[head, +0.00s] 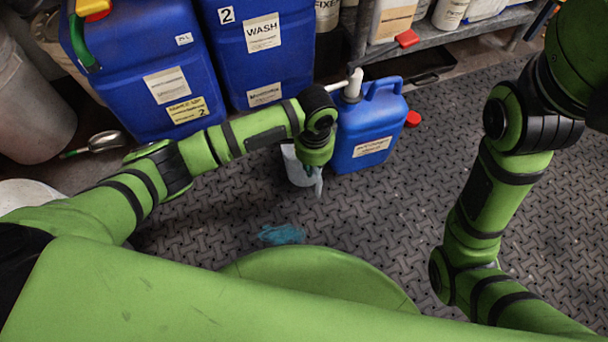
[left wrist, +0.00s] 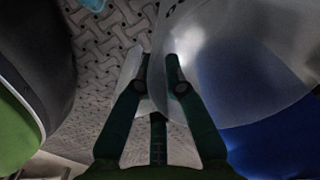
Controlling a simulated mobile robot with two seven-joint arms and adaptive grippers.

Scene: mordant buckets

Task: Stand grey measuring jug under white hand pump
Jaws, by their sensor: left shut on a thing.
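The grey measuring jug (head: 297,168), pale and translucent, is just left of the small blue canister, low near the floor mat. My left gripper (head: 318,184) is at its right side and shut on it, partly hiding it. In the left wrist view the gripper's dark fingers (left wrist: 158,72) close at the jug's side, and the jug's wall (left wrist: 235,75) fills the upper right. The white hand pump (head: 352,84) stands on the small blue canister (head: 368,130); my left wrist hides part of its spout. Whether the jug touches the floor, I cannot tell. My right gripper is out of view.
Two large blue drums (head: 150,65) (head: 260,45) stand behind my left arm. A metal shelf (head: 440,38) with containers is at the back. A red cap (head: 413,119) sticks out right of the canister. A blue stain (head: 281,234) lies on the mat, which is clear to the right.

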